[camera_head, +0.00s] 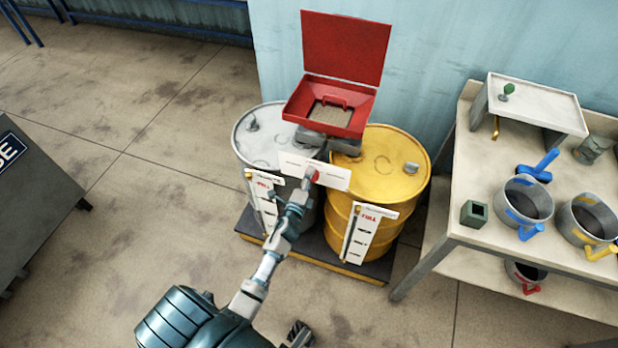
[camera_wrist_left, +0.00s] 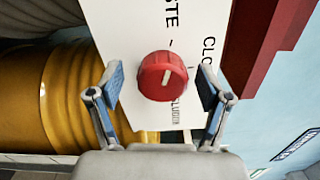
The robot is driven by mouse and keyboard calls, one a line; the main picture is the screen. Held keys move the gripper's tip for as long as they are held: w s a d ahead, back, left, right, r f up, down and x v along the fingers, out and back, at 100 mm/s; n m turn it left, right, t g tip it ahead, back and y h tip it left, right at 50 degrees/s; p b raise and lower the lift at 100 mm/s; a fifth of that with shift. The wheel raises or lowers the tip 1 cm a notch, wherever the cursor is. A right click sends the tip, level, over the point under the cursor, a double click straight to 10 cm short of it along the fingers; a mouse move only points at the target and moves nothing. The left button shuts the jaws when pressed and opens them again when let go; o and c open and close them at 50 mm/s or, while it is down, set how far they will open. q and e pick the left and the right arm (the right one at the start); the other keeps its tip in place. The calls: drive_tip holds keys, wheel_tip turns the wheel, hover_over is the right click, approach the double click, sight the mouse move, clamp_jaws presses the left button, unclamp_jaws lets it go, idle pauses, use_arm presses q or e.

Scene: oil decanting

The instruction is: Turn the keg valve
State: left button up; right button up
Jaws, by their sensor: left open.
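The valve is a red round knob (camera_head: 312,174) with a pale pointer line, set on a white panel (camera_head: 328,172) in front of the two kegs. It also shows in the left wrist view (camera_wrist_left: 163,76), beside partly cut-off black lettering. The grey keg (camera_head: 255,140) is on the left and the yellow keg (camera_head: 385,185) on the right. My left gripper (camera_head: 306,184) is at the panel. In the left wrist view its open fingers (camera_wrist_left: 160,90) stand on either side of the knob, with gaps showing between them and it.
A red open-lidded tray (camera_head: 328,117) sits above the kegs. At right a bench (camera_head: 468,165) holds several pots and a small raised stand (camera_head: 540,105). A dark cabinet (camera_head: 35,190) stands at far left. The floor (camera_head: 130,215) between is clear.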

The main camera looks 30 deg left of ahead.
use_arm(q)
drive_tip(key=v, duration=1.1)
drive_tip(key=shift+s, duration=0.35)
use_arm(e)
drive_tip(key=shift+w+d, duration=0.1)
drive_tip(key=shift+d, duration=0.05)
use_arm(q)
drive_tip(key=shift+f, duration=0.15)
